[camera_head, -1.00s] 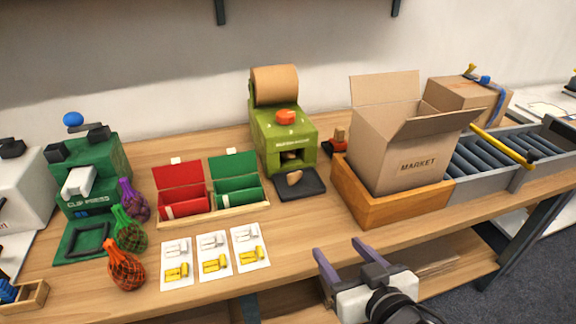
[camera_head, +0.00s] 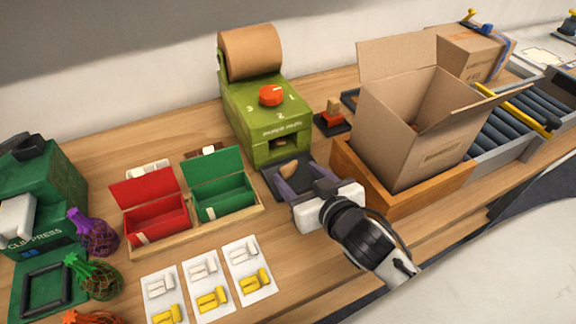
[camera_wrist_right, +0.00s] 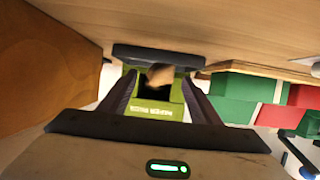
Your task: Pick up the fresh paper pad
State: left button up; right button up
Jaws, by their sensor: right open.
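The paper pad (camera_head: 288,169) is a small tan folded piece. It lies on the dark tray (camera_head: 268,176) at the front of the green paper machine (camera_head: 262,112). My right gripper (camera_head: 295,180) is open at the tray's front, its fingers pointing at the pad. In the right wrist view the pad (camera_wrist_right: 160,75) shows between and just beyond the two open fingers (camera_wrist_right: 158,88), with the machine (camera_wrist_right: 152,108) behind it. I cannot tell whether the fingers touch the tray. My left gripper is not in view.
A wooden crate (camera_head: 400,205) with an open cardboard box (camera_head: 400,135) stands close to the right. Red (camera_head: 155,213) and green (camera_head: 222,193) boxes sit to the left. Cards with yellow pieces (camera_head: 250,281) lie in front. A small red stamp (camera_head: 332,118) stands behind.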

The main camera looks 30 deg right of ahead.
aim_at(293, 170)
jog(key=x, duration=0.5)
jog(key=shift+w, duration=0.2)
jog(key=shift+r, duration=0.1)
jog(key=c, duration=1.1)
